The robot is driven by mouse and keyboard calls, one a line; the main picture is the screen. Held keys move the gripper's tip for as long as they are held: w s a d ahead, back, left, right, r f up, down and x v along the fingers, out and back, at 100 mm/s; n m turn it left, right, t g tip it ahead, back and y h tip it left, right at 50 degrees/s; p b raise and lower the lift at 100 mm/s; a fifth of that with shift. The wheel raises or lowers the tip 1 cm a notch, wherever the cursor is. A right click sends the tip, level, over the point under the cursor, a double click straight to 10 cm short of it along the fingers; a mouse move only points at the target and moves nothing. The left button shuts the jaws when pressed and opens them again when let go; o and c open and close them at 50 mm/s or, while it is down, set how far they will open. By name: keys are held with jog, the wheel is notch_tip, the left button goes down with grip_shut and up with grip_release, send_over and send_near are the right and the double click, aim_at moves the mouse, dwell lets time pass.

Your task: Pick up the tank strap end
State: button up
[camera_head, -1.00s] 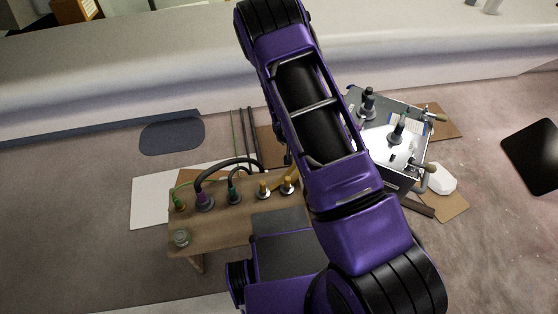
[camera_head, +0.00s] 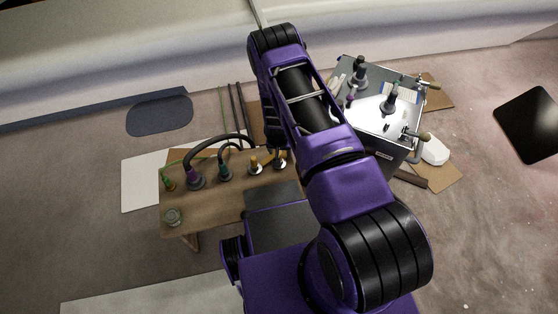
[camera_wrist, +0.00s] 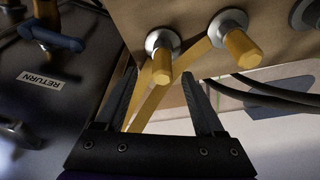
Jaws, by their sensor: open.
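In the wrist view, a flat yellow-orange strap (camera_wrist: 146,108) runs down from two yellow-topped round fittings, a left one (camera_wrist: 162,66) and a right one (camera_wrist: 240,48), on the brown board. My gripper (camera_wrist: 158,76) is open, with one finger on each side of the strap and the left fitting. The strap lies between the fingers in the picture; I cannot tell how deep it is in the gap. In the head view, my arm hides the gripper and most of the strap. The two fittings (camera_head: 255,166) show at the right end of the wooden bench.
A metal tank (camera_head: 385,120) with valves stands to the right; its RETURN label (camera_wrist: 40,80) shows close left of my gripper in the wrist view. Dark hoses (camera_head: 215,143) arch over the wooden bench (camera_head: 215,205). A dark mat (camera_head: 160,115) lies behind it.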

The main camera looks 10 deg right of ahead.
jog(key=b+x, duration=0.1)
jog(key=x, duration=0.4)
jog(key=shift+a+f, duration=0.15)
jog(key=shift+f, duration=0.05)
grip_shut()
